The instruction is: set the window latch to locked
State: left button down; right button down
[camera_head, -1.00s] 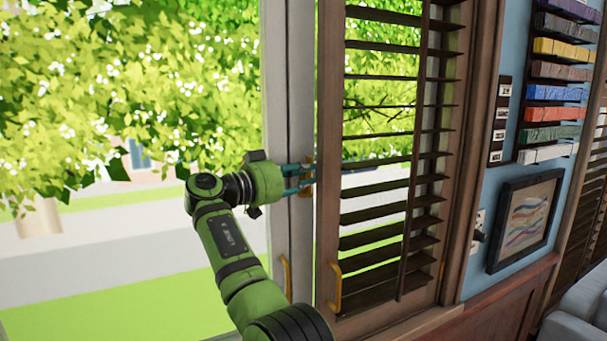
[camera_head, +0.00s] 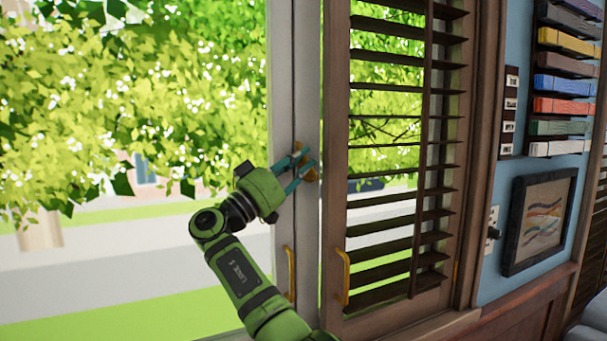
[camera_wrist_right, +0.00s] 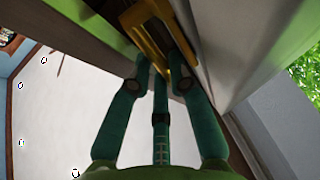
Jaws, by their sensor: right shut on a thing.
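The window latch (camera_head: 313,173) is a small brass piece on the white window frame (camera_head: 285,90), at the edge beside the wooden shutter. My right gripper (camera_head: 304,164) reaches it from the lower left, its teal fingers pointing up and right. In the right wrist view, the brass latch (camera_wrist_right: 152,30) runs down from the top middle to the fingertips of my right gripper (camera_wrist_right: 160,72), which is shut on it. The fingers partly hide the latch. Its exact lever angle is hard to tell. My left gripper is in neither view.
The slatted wooden shutter (camera_head: 335,120) stands just right of the latch. Brass pull handles (camera_head: 290,273) sit lower on the window frame and on the shutter (camera_head: 344,280). A framed picture (camera_head: 540,220) hangs on the blue wall at right.

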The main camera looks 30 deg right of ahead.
jog(key=shift+a+f, duration=0.1)
jog(key=shift+f, duration=0.15)
jog(key=c, duration=1.4)
grip_release()
jog(key=shift+a+r, duration=0.2)
jog(key=shift+a, duration=0.1)
jog(key=shift+s+a+f, duration=0.1)
jog(key=shift+a+f, duration=0.15)
jog(key=shift+f, duration=0.05)
jog(key=v, duration=1.1)
jog(key=shift+a, duration=0.3)
jog(key=shift+r, duration=0.1)
